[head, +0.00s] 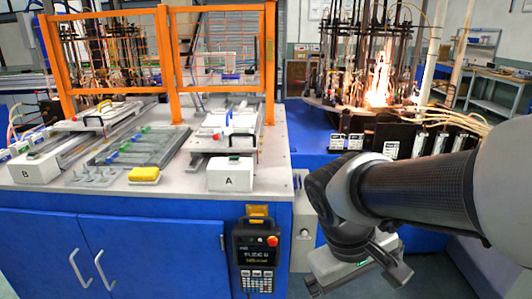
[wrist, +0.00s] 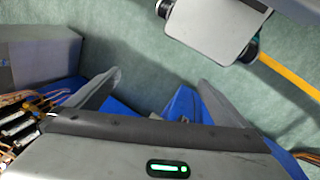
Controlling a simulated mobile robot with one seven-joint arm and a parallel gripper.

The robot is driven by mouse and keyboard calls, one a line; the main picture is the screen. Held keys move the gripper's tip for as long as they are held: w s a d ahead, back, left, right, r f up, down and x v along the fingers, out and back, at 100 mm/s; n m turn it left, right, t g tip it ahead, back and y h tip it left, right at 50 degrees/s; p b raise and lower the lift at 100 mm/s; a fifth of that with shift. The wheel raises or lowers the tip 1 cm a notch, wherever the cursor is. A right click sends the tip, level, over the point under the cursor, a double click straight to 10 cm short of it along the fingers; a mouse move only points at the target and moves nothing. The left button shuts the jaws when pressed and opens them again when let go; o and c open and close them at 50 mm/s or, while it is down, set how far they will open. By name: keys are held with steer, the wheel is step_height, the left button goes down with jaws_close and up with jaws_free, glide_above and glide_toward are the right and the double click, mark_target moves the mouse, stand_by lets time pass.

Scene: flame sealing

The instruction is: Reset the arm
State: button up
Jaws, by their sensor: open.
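My gripper (head: 360,272) hangs low at the right of the head view, in front of the blue cabinet and beside its right-hand side. It points down towards the floor. In the wrist view my gripper (wrist: 160,76) shows two grey fingers spread wide apart, with nothing between them but green floor and some blue parts. The fingers touch no object that I can see. My dark arm comes in from the right edge of the head view.
A white-topped workbench (head: 60,201) on blue cabinets holds fixtures, a yellow block (head: 144,175) and boxes marked A (head: 231,175) and B (head: 37,168). Orange guard frames (head: 166,50) stand behind. A control pendant (head: 257,252) hangs in front. A flame machine (head: 380,75) burns at the back right.

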step_height(320, 180, up, 26)
steer(key=s+a+m+t+y+p, duration=0.1)
steer(key=a+m+t+y+p, duration=0.1)
steer(key=p, duration=1.6)
steer(key=m+t+y, duration=0.1)
steer(key=t, duration=0.1)
steer(key=shift+s+a+t, duration=0.2)
steer(key=shift+s+t, duration=0.1)
steer(key=shift+s, duration=0.05)
steer(key=shift+f, duration=0.1)
